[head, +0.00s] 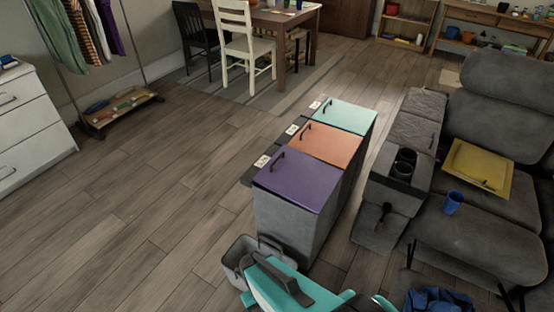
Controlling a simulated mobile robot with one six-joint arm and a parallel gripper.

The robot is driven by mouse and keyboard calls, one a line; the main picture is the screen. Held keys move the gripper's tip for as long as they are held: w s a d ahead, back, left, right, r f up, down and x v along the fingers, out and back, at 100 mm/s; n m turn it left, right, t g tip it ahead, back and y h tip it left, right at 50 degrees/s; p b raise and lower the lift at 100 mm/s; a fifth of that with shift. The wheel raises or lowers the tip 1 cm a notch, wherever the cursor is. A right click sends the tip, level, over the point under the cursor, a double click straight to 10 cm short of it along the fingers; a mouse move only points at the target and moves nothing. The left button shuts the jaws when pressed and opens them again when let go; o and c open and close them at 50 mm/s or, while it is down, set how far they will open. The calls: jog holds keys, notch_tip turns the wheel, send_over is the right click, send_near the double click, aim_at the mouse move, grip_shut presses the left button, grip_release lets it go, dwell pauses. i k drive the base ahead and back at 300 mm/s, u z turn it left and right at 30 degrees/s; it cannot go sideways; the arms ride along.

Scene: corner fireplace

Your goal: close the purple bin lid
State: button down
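The purple bin lid (300,182) is on the nearest of three grey bins in a row, at the middle of the head view. It lies flat or nearly flat over its bin (290,228). I cannot tell whether a small gap is left under it. A dark handle (277,160) stands near its left edge. Teal and dark grey parts at the bottom edge look like mine. I cannot make out my gripper's fingers in this view.
An orange lid (332,145) and a mint lid (346,116) lie behind the purple one. A grey bucket (238,262) stands at the near bin's front left. A grey recliner sofa (470,205) is on the right. The wooden floor (150,210) to the left is clear.

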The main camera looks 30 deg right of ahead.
aim_at(306, 181)
jog(key=u, duration=0.4)
jog(key=k, duration=1.2)
jog(key=u, duration=0.8)
jog(key=i, duration=1.2)
jog(key=z, duration=0.45)
jog(key=i, duration=0.95)
jog(key=z, duration=0.35)
